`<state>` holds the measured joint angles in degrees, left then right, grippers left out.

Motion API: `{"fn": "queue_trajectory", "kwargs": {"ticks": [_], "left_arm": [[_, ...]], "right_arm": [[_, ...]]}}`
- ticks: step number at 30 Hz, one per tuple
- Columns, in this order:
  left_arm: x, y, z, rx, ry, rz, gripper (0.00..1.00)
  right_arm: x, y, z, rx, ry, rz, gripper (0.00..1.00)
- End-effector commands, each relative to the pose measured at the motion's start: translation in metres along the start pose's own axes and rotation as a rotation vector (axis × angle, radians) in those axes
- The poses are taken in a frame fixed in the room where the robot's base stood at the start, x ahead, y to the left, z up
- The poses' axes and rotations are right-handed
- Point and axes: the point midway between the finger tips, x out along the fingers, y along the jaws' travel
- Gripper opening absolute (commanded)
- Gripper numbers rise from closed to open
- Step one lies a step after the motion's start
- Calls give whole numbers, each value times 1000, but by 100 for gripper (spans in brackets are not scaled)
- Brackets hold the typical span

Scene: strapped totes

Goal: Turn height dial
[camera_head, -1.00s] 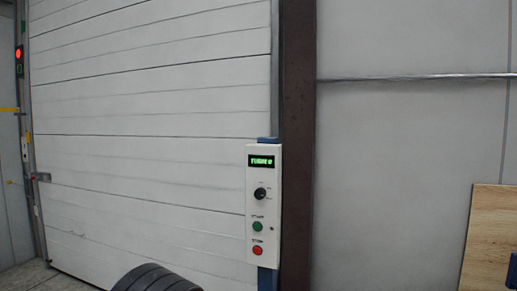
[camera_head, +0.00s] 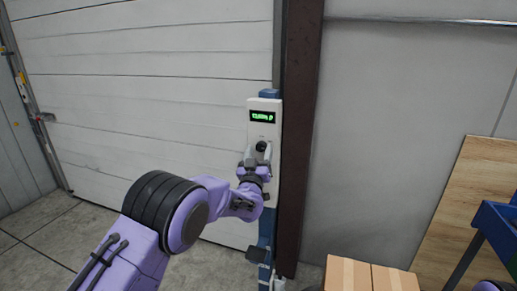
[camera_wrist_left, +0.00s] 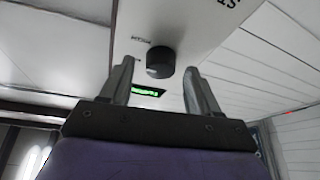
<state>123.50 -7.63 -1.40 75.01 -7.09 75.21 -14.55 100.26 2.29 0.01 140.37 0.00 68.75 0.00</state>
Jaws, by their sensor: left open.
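The height dial (camera_head: 262,146) is a round black knob on a white control panel (camera_head: 252,133), below a green-lit display (camera_head: 262,116). My left gripper (camera_head: 257,155) is in front of the panel just below the dial in the head view. In the left wrist view the dial (camera_wrist_left: 160,62) sits between and beyond the two open fingers (camera_wrist_left: 158,85), apart from both as far as I can tell. The display (camera_wrist_left: 148,92) shows beneath it there. The arm hides the panel's lower buttons. My right gripper is not in view.
The panel is on a blue post (camera_head: 267,228) beside a dark brown column (camera_head: 300,130). A white sectional door (camera_head: 150,90) is behind. Cardboard boxes (camera_head: 348,274), a wooden board (camera_head: 450,220) and a blue rack (camera_head: 495,222) stand at right.

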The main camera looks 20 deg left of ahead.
Motion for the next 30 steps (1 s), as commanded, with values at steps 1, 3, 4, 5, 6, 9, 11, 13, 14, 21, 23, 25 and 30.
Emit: {"fn": "queue_trajectory", "kwargs": {"ticks": [1, 3, 4, 5, 6, 9, 11, 13, 14, 21, 23, 25, 30], "left_arm": [[1, 0, 0, 0, 0, -1, 61], [1, 0, 0, -1, 1, -1, 61], [1, 0, 0, -1, 1, -1, 61], [1, 0, 0, -1, 1, -1, 61], [1, 0, 0, -1, 0, -1, 61], [1, 0, 0, -1, 0, -1, 39], [1, 0, 0, -1, 0, -1, 19], [1, 0, 0, -1, 0, -1, 6], [1, 0, 0, -1, 0, -1, 6], [0, -1, 1, -28, -1, -14, 6], [0, -1, 1, -50, -2, -23, 6], [0, -1, 1, -80, -4, -36, 6], [0, 0, 1, -185, -10, -81, 6]], "right_arm": [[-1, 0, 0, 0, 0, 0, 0], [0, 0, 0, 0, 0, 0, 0], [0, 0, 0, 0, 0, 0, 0], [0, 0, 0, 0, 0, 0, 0], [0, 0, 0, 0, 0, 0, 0], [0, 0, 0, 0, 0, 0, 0], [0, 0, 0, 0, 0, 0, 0], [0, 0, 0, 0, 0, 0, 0], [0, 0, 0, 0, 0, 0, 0], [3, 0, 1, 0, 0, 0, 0], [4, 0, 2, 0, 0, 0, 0], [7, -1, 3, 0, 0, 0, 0], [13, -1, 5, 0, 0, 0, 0]]}}
